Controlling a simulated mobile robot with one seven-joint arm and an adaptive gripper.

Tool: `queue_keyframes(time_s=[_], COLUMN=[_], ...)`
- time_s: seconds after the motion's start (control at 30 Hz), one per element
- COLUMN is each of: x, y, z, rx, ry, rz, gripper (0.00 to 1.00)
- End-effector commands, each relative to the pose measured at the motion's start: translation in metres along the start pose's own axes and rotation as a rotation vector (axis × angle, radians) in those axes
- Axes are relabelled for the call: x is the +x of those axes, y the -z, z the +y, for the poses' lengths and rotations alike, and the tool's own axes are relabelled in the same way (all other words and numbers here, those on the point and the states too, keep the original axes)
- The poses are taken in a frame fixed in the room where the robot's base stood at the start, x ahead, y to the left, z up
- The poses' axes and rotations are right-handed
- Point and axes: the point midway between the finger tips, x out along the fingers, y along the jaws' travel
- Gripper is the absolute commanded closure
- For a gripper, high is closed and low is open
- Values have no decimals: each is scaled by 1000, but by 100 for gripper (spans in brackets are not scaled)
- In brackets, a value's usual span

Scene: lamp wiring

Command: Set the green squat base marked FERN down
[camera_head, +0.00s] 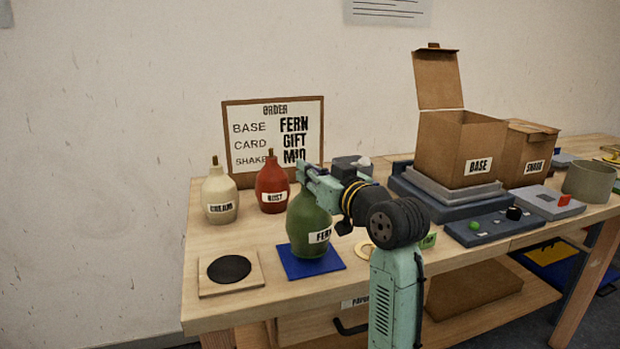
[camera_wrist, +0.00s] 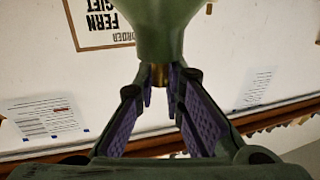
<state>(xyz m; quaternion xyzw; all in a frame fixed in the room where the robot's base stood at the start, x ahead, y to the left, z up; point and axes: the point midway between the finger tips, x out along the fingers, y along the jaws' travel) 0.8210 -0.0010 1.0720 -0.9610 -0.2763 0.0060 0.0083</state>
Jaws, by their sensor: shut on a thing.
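The green squat base (camera_head: 307,215) with its white FERN label is upright over the blue square mat (camera_head: 312,268) in the head view. Its lower edge appears at the mat; I cannot tell whether it touches or hangs just above. My gripper (camera_head: 306,176) is at its top, partly hiding the neck. In the wrist view the picture is upside down; my gripper's purple-padded fingers (camera_wrist: 161,88) close around the brass stem of the green base (camera_wrist: 168,28).
A cream base (camera_head: 219,195) and a red base (camera_head: 272,188) stand behind to the left. A wooden tile with a black disc (camera_head: 229,269) lies at front left. The order board (camera_head: 245,148) stands behind. An open BASE box (camera_head: 458,148) is at right.

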Motion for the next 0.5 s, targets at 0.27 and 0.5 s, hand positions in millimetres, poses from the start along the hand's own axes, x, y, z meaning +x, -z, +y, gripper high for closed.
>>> queue_keyframes(time_s=[0.27,0.5], x=[-1,-1], y=[-18,-19], z=[0,0], rx=[-1,-2], ry=[0,0], rz=[6,6], gripper=[100,100])
